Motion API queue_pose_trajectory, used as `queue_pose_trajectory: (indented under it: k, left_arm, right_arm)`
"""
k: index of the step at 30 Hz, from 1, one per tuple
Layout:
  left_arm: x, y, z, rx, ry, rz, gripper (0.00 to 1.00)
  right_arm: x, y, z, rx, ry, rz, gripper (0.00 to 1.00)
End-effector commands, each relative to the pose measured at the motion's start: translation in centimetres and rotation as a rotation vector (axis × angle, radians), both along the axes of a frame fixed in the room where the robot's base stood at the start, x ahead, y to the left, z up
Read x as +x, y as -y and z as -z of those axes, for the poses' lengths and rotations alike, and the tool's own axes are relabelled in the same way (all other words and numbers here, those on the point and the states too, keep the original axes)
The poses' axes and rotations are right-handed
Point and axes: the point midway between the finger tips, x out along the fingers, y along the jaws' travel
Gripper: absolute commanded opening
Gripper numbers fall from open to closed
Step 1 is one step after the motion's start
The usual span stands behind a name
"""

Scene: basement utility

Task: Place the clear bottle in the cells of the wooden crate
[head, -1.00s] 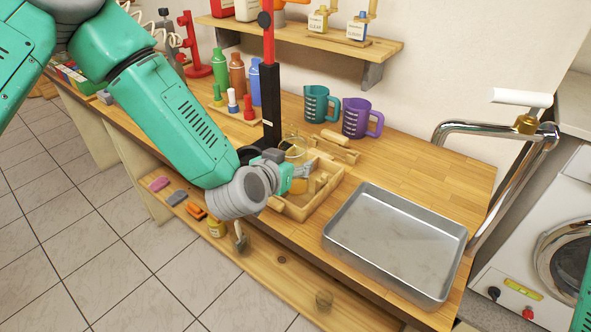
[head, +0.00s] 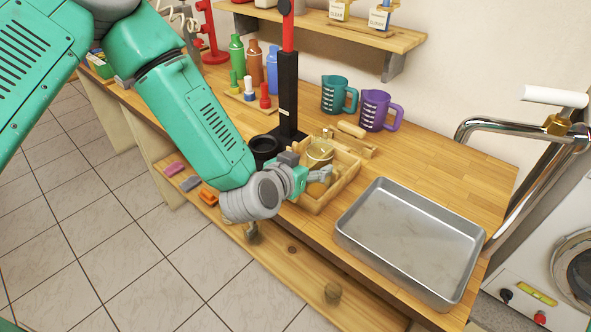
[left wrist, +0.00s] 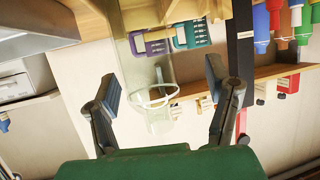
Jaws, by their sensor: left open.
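The wooden crate (head: 349,181) with cells sits on the wooden bench, left of the metal tray. A clear, yellowish-looking bottle (head: 319,149) shows upright at the crate's back part; my gripper hides its lower part, so I cannot tell whether it stands in a cell. My left gripper (head: 325,175) is open over the crate's near side. In the left wrist view, which is upside down, a clear bottle (left wrist: 158,118) with a pale ring shows between the two spread fingers (left wrist: 163,85), with gaps on both sides. My right gripper is not in view.
A metal tray (head: 411,238) lies right of the crate. A teal jug (head: 336,95) and a purple jug (head: 376,110) stand behind it. A black and red post (head: 288,85) rises close behind my gripper. The bench's back right is clear.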

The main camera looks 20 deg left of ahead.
Motion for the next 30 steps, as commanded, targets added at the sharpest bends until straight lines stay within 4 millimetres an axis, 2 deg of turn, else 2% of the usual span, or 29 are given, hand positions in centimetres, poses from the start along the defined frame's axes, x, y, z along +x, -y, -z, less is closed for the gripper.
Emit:
queue_pose_trajectory:
  k: [6,12,18,23,26,29,30]
  left_arm:
    - [-4.4,-0.3,-1.8,0.003,-0.001,0.004,0.72]
    - [-7.7,-1.1,-3.1,0.0,0.0,0.002,0.72]
    - [-9.2,-1.5,-3.8,0.0,0.0,0.001,0.72]
    - [-9.4,-1.5,-3.9,-0.001,0.0,0.001,0.72]
    - [-9.9,-1.4,-2.7,0.0,-0.034,0.009,0.72]
    - [-12.0,-1.6,1.7,0.005,-0.17,0.034,0.72]
    - [-13.5,-1.8,4.3,0.008,-0.253,0.043,0.72]
  right_arm:
    - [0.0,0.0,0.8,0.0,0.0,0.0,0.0]
    - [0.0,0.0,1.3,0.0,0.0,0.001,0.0]
    - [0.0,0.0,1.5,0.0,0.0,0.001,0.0]
    - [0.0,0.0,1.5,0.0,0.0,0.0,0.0]
    - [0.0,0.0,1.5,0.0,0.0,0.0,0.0]
    - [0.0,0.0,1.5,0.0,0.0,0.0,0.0]
    - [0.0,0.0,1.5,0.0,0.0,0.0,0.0]
